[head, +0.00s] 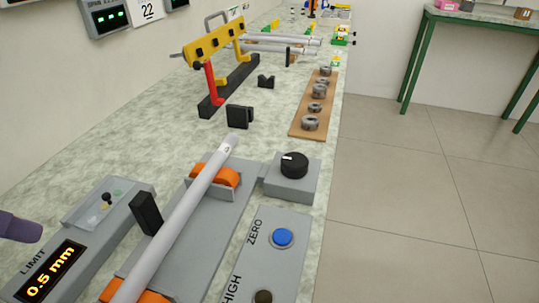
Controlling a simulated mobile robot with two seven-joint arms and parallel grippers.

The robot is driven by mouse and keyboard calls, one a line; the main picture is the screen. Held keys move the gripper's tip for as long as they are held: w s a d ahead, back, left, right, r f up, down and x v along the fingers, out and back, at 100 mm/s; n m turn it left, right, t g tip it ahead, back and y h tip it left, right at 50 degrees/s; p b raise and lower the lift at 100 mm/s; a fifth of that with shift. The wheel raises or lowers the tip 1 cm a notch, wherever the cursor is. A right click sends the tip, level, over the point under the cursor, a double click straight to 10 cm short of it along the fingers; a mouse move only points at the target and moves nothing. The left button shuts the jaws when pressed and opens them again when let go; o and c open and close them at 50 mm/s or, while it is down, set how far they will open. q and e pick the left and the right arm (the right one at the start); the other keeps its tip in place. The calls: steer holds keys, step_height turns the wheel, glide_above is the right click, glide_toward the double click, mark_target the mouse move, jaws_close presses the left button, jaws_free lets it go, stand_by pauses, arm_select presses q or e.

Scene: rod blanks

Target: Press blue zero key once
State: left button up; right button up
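The blue zero key (282,237) is a round button in a grey ring on the grey control panel (267,265), next to the printed word ZERO. It sits at the lower middle right of the head view, and nothing covers it. A dark round key (263,297) by the word HIGH is cut by the bottom edge. Neither gripper can be made out. A dark purple-grey rounded end (20,228) comes in at the left edge; I cannot tell what it belongs to.
A pale rod (188,213) lies on orange supports (214,176) left of the panel. A black knob (294,164) on a grey box stands just behind. A LIMIT display (52,277) reads 0.5 mm. Metal rings (314,107) lie on a brown board. Open floor is at right.

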jaws_close()
stand_by(1.2)
